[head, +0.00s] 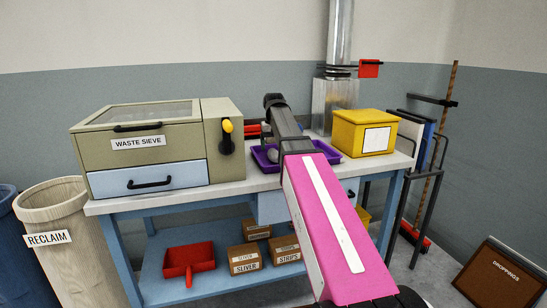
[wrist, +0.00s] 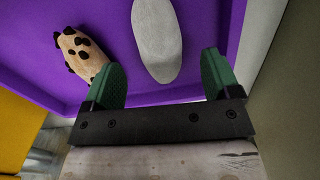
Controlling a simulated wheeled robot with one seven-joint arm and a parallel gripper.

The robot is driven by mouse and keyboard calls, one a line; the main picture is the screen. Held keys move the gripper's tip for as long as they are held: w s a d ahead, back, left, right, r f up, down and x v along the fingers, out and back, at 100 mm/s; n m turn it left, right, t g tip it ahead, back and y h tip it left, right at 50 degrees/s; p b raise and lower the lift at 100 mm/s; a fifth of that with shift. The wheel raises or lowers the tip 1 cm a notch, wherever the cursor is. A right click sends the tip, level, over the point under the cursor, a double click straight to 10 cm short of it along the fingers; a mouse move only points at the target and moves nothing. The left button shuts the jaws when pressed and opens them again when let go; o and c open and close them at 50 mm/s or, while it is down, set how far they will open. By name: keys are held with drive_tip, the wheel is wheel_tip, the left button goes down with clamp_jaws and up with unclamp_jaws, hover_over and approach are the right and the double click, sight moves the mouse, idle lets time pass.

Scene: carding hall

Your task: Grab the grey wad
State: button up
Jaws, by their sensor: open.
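The grey wad (wrist: 157,40) is a smooth, pale oval lying in the purple tray (wrist: 212,18) in the wrist view. It also shows as a small grey lump (head: 272,156) in the tray (head: 328,152) in the head view, partly behind my arm. My gripper (wrist: 161,64) is open and empty, its green fingers on either side of the wad's near end. I cannot tell how far above the wad they are. In the head view my arm hides the fingers. A tan wad with dark spots (wrist: 80,50) lies to the left, outside the left finger.
The waste sieve (head: 140,150) stands left of the tray on the workbench (head: 225,186). A yellow box (head: 362,133) stands to the right of the tray. A metal duct (head: 337,60) rises behind. A reclaim bin (head: 62,240) stands at the left on the floor.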

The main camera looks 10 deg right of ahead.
sight(273, 150)
wheel_tip(273, 150, down, 4)
drive_tip(key=shift+f, duration=0.25)
drive_tip(key=c, duration=1)
drive_tip(key=shift+r, duration=0.1)
